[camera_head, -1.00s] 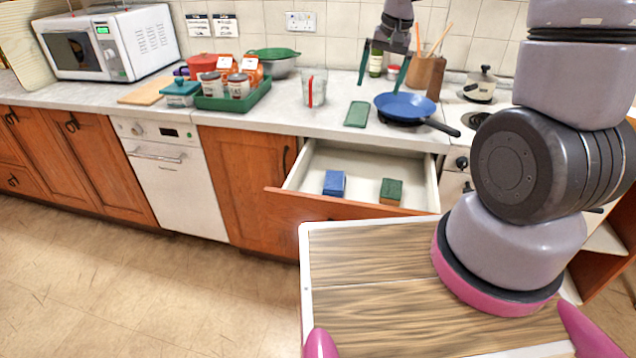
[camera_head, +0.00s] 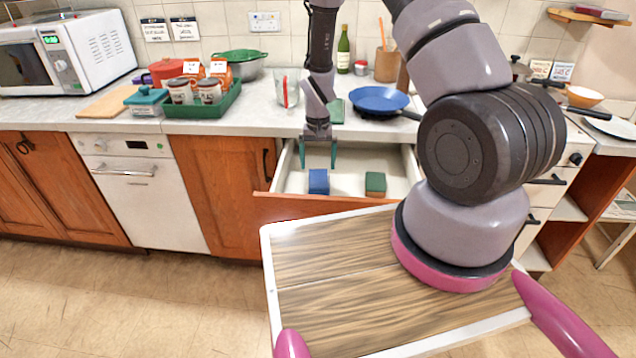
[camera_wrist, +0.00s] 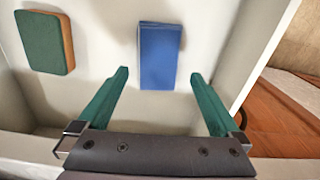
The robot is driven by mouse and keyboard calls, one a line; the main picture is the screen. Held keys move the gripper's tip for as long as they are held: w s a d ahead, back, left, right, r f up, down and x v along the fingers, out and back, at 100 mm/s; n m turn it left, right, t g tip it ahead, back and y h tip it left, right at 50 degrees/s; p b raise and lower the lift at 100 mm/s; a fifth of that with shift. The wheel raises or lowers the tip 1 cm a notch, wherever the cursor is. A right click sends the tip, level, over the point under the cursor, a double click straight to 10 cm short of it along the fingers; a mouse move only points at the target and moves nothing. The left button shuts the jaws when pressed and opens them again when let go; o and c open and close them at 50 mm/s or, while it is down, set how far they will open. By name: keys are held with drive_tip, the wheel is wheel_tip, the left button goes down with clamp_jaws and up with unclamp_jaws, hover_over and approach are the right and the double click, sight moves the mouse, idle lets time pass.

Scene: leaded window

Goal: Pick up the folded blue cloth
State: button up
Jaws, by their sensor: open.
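The folded blue cloth (camera_head: 318,181) lies in the open drawer, left of its middle, in the head view. In the wrist view the blue cloth (camera_wrist: 160,56) is a flat blue block on the pale drawer floor. My gripper (camera_head: 318,160) points down over the drawer, above and slightly behind the cloth in the head picture. In the wrist view my gripper (camera_wrist: 157,85) has its two green fingers spread wide and empty, with the cloth lying between and beyond the fingertips. The fingers do not appear to touch it.
A green-and-brown sponge (camera_head: 375,183) lies in the drawer (camera_head: 345,165) to the right of the cloth. The drawer walls (camera_wrist: 248,50) stand close around. On the counter are a blue pan (camera_head: 378,99) and a green tray (camera_head: 203,112) with jars.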

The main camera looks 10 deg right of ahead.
sight(319, 178)
wheel_tip(319, 178, down, 5)
drive_tip(key=shift+s+d+f, duration=0.1)
drive_tip(key=shift+f, duration=0.1)
drive_tip(key=c, duration=1.1)
drive_tip(key=shift+r, duration=0.1)
wheel_tip(319, 178, up, 10)
drive_tip(key=shift+f, duration=0.1)
